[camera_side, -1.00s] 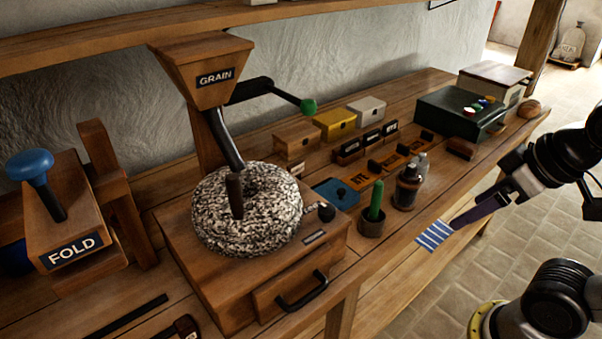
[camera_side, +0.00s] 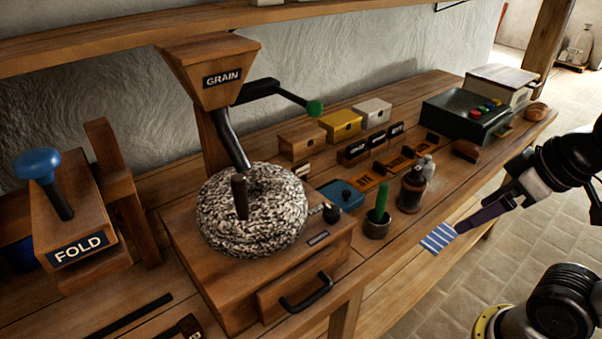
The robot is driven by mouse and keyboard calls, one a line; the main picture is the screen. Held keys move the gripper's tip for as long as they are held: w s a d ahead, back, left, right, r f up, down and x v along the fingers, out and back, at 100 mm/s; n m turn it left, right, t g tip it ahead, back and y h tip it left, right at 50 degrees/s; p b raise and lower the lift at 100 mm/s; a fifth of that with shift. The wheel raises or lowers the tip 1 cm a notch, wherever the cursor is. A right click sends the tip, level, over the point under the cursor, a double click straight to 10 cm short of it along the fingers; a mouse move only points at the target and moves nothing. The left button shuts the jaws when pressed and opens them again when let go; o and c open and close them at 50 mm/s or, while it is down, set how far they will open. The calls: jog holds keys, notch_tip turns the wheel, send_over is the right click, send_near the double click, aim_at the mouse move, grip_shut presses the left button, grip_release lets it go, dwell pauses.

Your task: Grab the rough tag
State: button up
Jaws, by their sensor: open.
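Several small lettered tags stand on the bench behind the bottles. A front row has orange tags, one (camera_side: 365,183) apparently reading RYE; a row behind has black tags (camera_side: 355,151) on wooden blocks. Their other lettering is too small to read, so I cannot tell which is the rough tag. My gripper (camera_side: 455,229) is at the right, over the bench's front edge, pointing left and down. It is open. A blue-and-white striped piece (camera_side: 438,237) shows at its tip; I cannot tell whether they touch. The gripper is well to the right of and nearer than the tags.
A green handle in a cup (camera_side: 377,224) and dark bottles (camera_side: 411,190) stand between my gripper and the tags. A grain mill (camera_side: 250,210) is left, a fold press (camera_side: 75,215) far left. A dark button box (camera_side: 462,118) stands at the back right.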

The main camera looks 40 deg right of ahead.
jog(key=w+r+t, duration=0.2)
jog(key=w+r, duration=0.7)
jog(key=w, duration=0.1)
jog(key=g, duration=0.3)
send_over(301, 165)
jog(key=s, duration=0.2)
jog(key=shift+n, duration=0.4)
jog(key=f, duration=2.1)
jog(key=shift+s+d+f, duration=0.15)
jog(key=shift+d+f, duration=0.05)
jog(key=shift+f, duration=0.2)
jog(key=shift+a+x, duration=0.2)
jog(key=shift+x, duration=2.85)
jog(key=c, duration=1.3)
